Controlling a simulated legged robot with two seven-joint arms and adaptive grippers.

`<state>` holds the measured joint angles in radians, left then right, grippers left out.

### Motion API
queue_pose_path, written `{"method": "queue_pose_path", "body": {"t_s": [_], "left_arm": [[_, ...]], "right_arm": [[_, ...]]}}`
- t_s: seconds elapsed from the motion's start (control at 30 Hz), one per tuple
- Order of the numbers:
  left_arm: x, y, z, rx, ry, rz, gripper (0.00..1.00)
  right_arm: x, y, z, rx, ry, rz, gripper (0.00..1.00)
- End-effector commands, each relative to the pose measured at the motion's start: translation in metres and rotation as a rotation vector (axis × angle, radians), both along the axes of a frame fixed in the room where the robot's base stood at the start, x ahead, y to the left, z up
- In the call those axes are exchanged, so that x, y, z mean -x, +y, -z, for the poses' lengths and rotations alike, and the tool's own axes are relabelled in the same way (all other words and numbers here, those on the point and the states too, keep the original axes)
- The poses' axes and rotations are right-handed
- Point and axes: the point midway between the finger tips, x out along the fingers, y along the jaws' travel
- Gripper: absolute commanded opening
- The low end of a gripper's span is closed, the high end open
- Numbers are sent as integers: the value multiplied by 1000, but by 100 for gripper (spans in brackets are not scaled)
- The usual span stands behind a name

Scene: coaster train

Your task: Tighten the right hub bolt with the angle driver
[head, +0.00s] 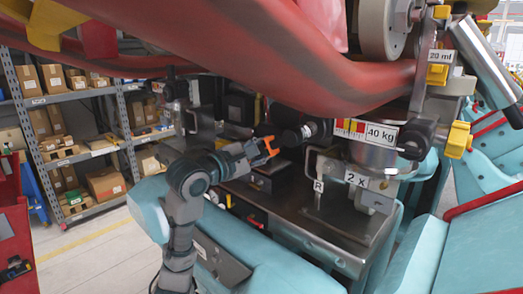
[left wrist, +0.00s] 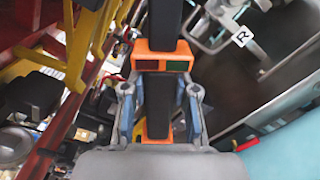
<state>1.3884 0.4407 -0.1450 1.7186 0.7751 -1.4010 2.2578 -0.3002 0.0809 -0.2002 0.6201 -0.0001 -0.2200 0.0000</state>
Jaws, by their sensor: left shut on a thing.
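My left gripper (head: 250,155) reaches in from the left over the dark metal bench of the coaster car. It is shut on an orange and black tool, taken as the angle driver (head: 268,146). In the left wrist view the fingers (left wrist: 158,112) clasp the tool's black body below its orange collar (left wrist: 162,60), and the black part runs up out of the picture. The tool's orange end is near a black cylinder (head: 293,136); I cannot tell whether they touch. An R tag (head: 318,185) marks a bracket to the right. I cannot pick out the right hub bolt. My right gripper is not in view.
A thick red rail (head: 300,65) crosses above the arm and limits height. A wheel (head: 385,28) hangs at the upper right. Shelves with boxes (head: 105,182) stand at the left.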

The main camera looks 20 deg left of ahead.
Motion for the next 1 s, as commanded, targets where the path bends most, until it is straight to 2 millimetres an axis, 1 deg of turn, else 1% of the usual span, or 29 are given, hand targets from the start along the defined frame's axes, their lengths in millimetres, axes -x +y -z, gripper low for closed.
{"method": "queue_pose_path", "body": {"t_s": [0.03,0.37,1.0], "left_arm": [[1,0,-3,3,-8,0,0],[1,0,-3,3,-8,0,0],[-16,-2,-3,3,-8,-1,0]], "right_arm": [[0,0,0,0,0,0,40],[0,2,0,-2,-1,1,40],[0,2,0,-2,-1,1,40]]}}
